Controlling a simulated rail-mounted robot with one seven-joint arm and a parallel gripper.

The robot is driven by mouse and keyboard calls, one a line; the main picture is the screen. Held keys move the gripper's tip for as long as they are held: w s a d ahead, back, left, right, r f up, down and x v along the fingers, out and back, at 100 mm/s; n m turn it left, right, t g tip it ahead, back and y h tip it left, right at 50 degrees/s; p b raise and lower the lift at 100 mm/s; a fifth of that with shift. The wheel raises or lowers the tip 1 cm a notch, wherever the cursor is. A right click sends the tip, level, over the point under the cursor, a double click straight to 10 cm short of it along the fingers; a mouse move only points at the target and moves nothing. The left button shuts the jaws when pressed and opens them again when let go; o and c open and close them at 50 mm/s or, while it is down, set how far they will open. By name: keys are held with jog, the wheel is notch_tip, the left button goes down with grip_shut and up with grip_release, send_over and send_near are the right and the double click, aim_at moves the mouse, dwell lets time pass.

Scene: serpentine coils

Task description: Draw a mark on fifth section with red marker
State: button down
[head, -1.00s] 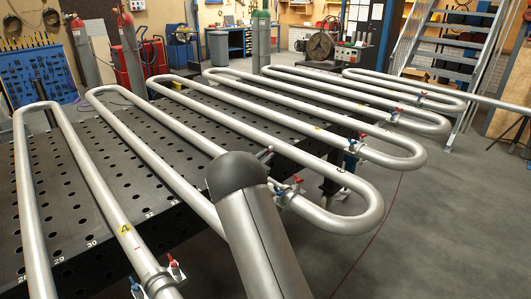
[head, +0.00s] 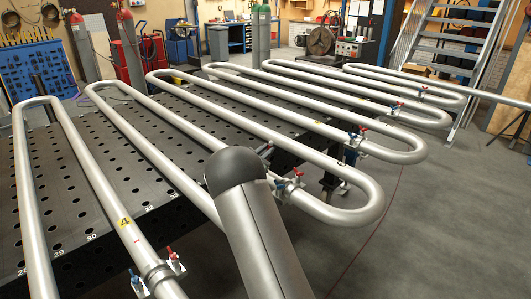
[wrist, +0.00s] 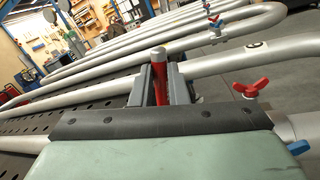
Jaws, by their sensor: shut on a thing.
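My gripper (wrist: 160,88) is shut on a red marker (wrist: 159,85), which stands roughly upright between its two grey fingers in the wrist view. The marker's upper end is pale. In the head view my own arm hides the gripper and the marker. The long silver serpentine pipe (head: 160,163) lies across the dark perforated table. A yellow label "4" (head: 124,222) is on a left section, with a small red mark (head: 137,239) beside it. Another label (wrist: 257,45) sits on a pipe right of my gripper; its number is unclear. I cannot tell whether the marker tip touches a pipe.
Clamps with red and blue handles (head: 289,182) hold the pipes along the table's near edge. One red wing handle (wrist: 250,88) is close to my gripper's right. Pipe bends stick out past the table (head: 70,190). Open floor (head: 440,220) lies at the right.

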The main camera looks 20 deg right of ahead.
jog(key=shift+f+b, duration=0.4)
jog(key=shift+f, duration=0.05)
dwell(0.9)
jog(key=shift+s+a+b, duration=0.1)
jog(key=shift+a+b, duration=0.2)
jog(key=shift+a, duration=0.05)
dwell(0.4)
jog(key=shift+r+p, duration=1)
jog(key=shift+r, duration=1.95)
